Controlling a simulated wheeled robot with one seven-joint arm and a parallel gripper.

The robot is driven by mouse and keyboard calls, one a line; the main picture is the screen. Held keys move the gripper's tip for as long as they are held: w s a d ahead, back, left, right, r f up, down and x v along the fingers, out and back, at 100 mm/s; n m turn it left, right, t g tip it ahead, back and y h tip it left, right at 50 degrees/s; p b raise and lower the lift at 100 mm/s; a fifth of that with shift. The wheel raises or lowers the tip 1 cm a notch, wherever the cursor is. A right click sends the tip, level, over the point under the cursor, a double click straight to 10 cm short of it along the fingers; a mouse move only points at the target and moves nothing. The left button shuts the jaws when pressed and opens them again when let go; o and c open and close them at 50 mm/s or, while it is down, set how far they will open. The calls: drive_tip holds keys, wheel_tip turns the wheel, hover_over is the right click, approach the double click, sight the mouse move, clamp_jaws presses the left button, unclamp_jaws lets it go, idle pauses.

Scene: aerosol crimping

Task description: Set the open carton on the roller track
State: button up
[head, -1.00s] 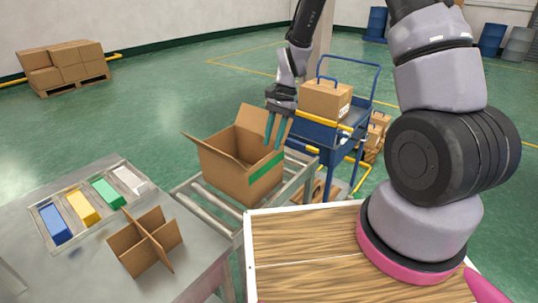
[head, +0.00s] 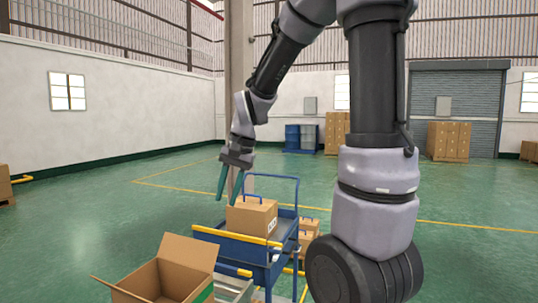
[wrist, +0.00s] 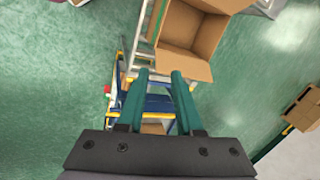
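The open carton (head: 172,277) is a brown cardboard box with raised flaps and a green stripe, at the bottom of the head view and cut off by its edge. In the wrist view the carton (wrist: 188,30) lies beyond the fingertips on the roller track (wrist: 139,45). A bit of the track (head: 232,288) shows right of the carton in the head view. My gripper (head: 228,197) is up above and right of the carton. Its two green fingers are apart with nothing between them, as the wrist view (wrist: 160,80) also shows.
A blue trolley (head: 262,262) with yellow bumpers stands just behind and right of the carton. A closed carton with a blue handle (head: 252,217) sits on it. More closed boxes (head: 308,232) are beside the trolley. Open green floor (head: 120,215) lies to the left.

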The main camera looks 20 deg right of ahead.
drive_tip(key=s+d+r+n+t, duration=0.2)
drive_tip(key=s+d+r+t, duration=0.3)
drive_tip(key=s+r, duration=0.6)
drive_tip(key=shift+s+d+r+h, duration=0.4)
drive_tip(key=shift+s+d, duration=0.2)
drive_tip(key=shift+d, duration=0.2)
